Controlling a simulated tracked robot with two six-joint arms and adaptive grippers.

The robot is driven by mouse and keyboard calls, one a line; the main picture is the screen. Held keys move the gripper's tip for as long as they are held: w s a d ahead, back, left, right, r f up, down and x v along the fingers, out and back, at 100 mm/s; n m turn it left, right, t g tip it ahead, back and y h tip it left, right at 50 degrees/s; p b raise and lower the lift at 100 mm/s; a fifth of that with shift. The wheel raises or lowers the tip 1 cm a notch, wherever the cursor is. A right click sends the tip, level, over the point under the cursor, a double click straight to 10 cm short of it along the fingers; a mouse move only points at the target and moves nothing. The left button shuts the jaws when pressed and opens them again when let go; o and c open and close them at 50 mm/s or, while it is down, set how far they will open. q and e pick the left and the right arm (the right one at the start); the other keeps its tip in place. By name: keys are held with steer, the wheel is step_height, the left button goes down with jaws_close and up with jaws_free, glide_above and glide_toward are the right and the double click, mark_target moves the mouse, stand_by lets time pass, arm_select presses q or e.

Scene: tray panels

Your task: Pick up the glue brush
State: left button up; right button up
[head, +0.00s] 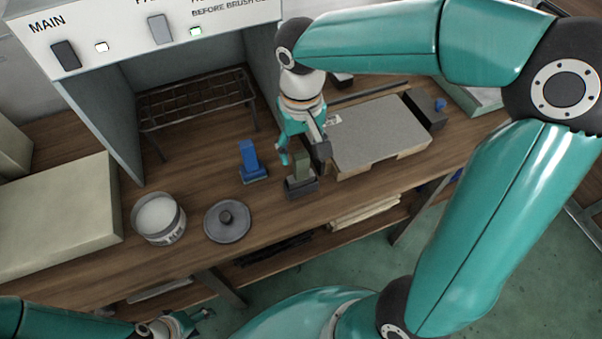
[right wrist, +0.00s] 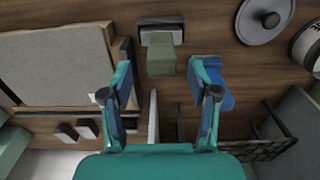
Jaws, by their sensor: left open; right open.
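Two upright tools stand on the wooden bench: a green block-like handle on a dark base (head: 301,187) and a blue one (head: 250,160) to its left. I cannot tell for sure which is the glue brush. My right gripper (head: 303,156) is open and empty, just above and behind the green tool. In the right wrist view the green handle (right wrist: 161,60) lies just beyond the gap between the open fingertips (right wrist: 163,78), and the blue tool (right wrist: 225,98) is partly hidden behind the right-hand finger. My left gripper (head: 198,319) is open at the bottom left, away from the tools.
A white pot (head: 159,217) and a round grey lid (head: 227,221) stand left of the tools. A grey panel (head: 378,133) on a wooden tray lies right of them. A hood with a wire rack (head: 197,99) stands behind. A pale box (head: 60,211) is at left.

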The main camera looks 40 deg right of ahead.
mark_target(301, 166)
steer(key=shift+s+a+f, duration=0.1)
steer(key=shift+a+f, duration=0.05)
steer(key=shift+f, duration=2.75)
steer(key=shift+c, duration=0.3)
jaws_close()
steer(key=shift+r, duration=0.1)
step_height(301, 166, up, 20)
steer(key=p, duration=0.2)
